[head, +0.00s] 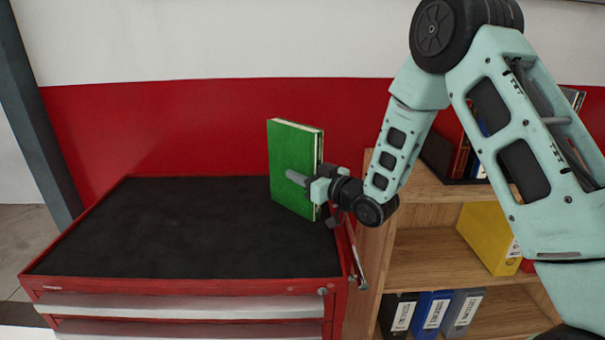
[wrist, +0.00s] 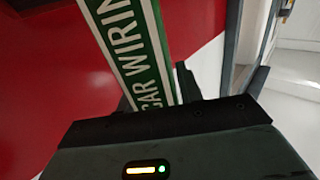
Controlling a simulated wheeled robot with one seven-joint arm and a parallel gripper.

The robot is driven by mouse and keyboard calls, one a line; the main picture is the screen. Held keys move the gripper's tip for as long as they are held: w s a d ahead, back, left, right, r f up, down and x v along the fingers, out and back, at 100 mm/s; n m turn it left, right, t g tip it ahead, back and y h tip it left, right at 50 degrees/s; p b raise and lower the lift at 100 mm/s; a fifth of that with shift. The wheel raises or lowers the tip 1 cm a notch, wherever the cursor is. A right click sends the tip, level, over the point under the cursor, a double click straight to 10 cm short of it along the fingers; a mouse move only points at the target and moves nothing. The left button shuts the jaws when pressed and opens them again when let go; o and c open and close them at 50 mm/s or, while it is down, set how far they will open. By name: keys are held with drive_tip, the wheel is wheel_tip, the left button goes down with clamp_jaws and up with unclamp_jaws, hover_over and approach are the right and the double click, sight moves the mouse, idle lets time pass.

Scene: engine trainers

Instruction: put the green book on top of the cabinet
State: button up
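The green book (head: 293,160) stands upright in the head view, over the right part of the red cabinet's black top (head: 170,230). My gripper (head: 308,181) is shut on the book, with one finger across its green cover; the other finger is hidden behind it. I cannot tell whether the book's lower edge touches the cabinet top or hangs just above it. In the wrist view the book's spine (wrist: 135,50) shows white lettering, "CAR WIRIN", and runs down between the fingers.
A wooden shelf (head: 425,255) stands right beside the cabinet, with a yellow binder (head: 488,238), several other binders and books. A red wall (head: 180,130) rises behind. The left and middle of the cabinet top are clear.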

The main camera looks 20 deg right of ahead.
drive_tip(key=shift+o, duration=0.9)
drive_tip(key=shift+r, duration=0.15)
